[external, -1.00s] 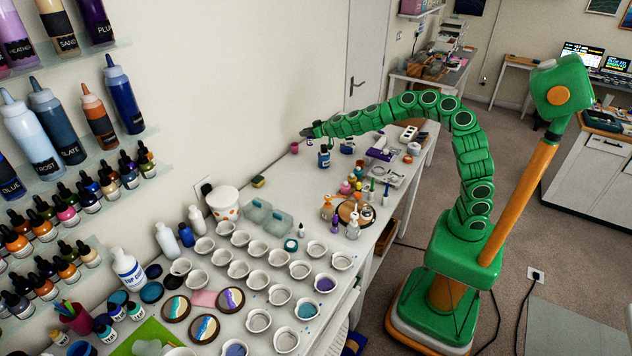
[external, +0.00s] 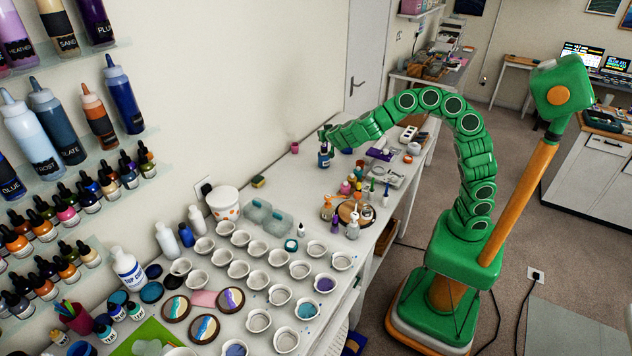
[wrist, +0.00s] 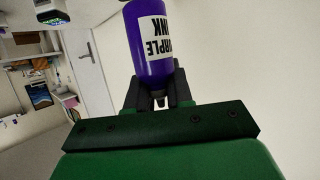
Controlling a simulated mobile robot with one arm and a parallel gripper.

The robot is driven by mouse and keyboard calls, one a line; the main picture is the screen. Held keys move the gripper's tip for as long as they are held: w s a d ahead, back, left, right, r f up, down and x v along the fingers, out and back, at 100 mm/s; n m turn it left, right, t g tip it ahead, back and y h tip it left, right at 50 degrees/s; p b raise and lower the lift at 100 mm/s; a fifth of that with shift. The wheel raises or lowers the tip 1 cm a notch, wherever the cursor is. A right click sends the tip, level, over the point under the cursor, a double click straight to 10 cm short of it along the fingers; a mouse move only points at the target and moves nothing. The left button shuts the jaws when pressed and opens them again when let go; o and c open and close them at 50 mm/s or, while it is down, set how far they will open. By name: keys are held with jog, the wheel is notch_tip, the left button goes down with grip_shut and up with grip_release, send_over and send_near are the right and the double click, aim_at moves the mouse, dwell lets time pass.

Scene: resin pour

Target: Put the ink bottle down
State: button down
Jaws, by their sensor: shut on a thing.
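The ink bottle (wrist: 152,45) is purple with a white label, and the label's lettering is upside down in the wrist view. My gripper (wrist: 157,90) is shut on its narrow neck end, one dark finger on each side. In the external view my gripper (external: 325,133) is over the far part of the white table (external: 300,180), just above and close to a dark blue bottle (external: 324,158). I cannot make out the held purple bottle in the external view.
A small pink cup (external: 295,148) stands left of my gripper near the wall. A purple item (external: 380,154) lies to the right. Several small bottles crowd a round wooden board (external: 350,212) nearer the front. The tabletop left of the blue bottle is clear.

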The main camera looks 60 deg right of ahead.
jog(key=shift+s+a+m+g+h, duration=0.15)
jog(key=shift+a+m+g+h, duration=0.15)
jog(key=shift+a+m+h, duration=0.1)
jog(key=s+a+f+m+g+h, duration=0.3)
jog(key=s+a+m+g, duration=0.2)
jog(key=s+a, duration=0.2)
jog(key=shift+w+a+f, duration=0.25)
jog(key=shift+w+f, duration=1.4)
jog(key=shift+w, duration=0.7)
jog(key=shift+w+a+f, duration=0.3)
jog(key=shift+w+f, duration=1.3)
jog(key=shift+w, duration=0.75)
jog(key=shift+w+a+f, duration=0.25)
jog(key=shift+w+f, duration=1.4)
jog(key=shift+w, duration=0.7)
jog(key=shift+w+f, duration=0.1)
jog(key=shift+f, duration=1.45)
jog(key=shift+f, duration=0.1)
jog(key=c, duration=1)
grip_release()
